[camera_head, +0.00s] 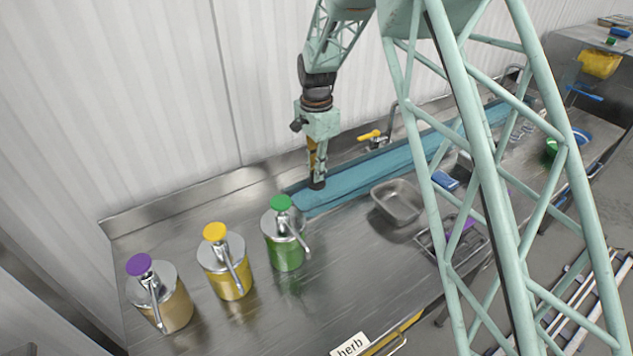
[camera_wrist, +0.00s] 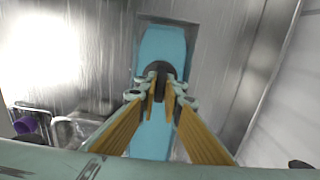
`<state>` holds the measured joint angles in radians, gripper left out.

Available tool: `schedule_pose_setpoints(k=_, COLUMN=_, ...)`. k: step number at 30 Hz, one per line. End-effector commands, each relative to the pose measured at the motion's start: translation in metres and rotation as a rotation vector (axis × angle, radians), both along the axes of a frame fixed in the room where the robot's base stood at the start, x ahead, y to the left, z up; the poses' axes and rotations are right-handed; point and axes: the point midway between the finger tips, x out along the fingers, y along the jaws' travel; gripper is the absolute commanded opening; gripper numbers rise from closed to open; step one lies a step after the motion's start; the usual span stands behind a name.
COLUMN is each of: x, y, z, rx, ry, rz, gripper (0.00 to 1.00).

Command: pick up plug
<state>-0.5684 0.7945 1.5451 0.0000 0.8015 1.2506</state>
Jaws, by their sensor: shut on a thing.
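My gripper (camera_head: 317,176) points down over the left end of a long blue channel (camera_head: 375,172) along the wall. It is shut on a small dark plug (camera_head: 317,185). In the wrist view the gripper's yellow-orange fingers (camera_wrist: 161,88) close on the dark rounded plug (camera_wrist: 157,68), with the blue surface of the channel (camera_wrist: 164,42) behind it. The fingers hide part of the plug. I cannot tell whether the plug touches the channel's bottom or hangs just above it.
Pump dispensers with green (camera_head: 285,240), yellow (camera_head: 226,265) and purple (camera_head: 160,295) tops stand on the steel counter to the left. A metal pan (camera_head: 398,204) sits right of the gripper. A yellow-handled tap (camera_head: 370,135) is behind. The counter's front middle is clear.

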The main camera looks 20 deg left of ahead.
Motion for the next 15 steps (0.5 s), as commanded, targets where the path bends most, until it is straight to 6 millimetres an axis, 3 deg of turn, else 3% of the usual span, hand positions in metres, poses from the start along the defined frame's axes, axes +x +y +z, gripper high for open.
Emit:
schedule_pose_setpoints(k=6, x=0.000, y=0.000, z=0.016, rx=0.000, ry=0.000, rz=0.000, gripper=0.00)
schedule_pose_setpoints(k=15, x=0.000, y=0.000, z=0.018, rx=0.000, ry=0.000, rz=0.000, gripper=0.00)
